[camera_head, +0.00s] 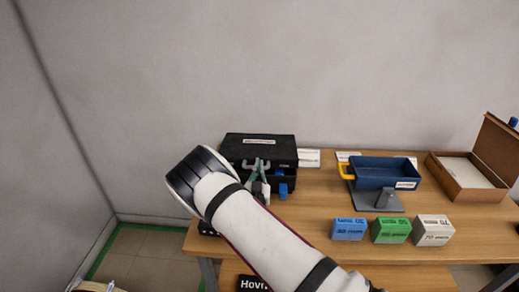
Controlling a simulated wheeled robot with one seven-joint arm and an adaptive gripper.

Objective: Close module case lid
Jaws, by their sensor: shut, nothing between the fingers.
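The black case (284,151), which looks like the module case, stands at the back left of the wooden table. A white label lies on its lid (235,142), too small to read. My arm hides the case's lower left part.
A small blue piece (283,191) is beside the gripper. Blue (349,229), green (390,230) and white (433,230) boxes stand at the table's front. A blue bin (385,173) sits on a grey stand; an open brown box (462,187) is at the right.

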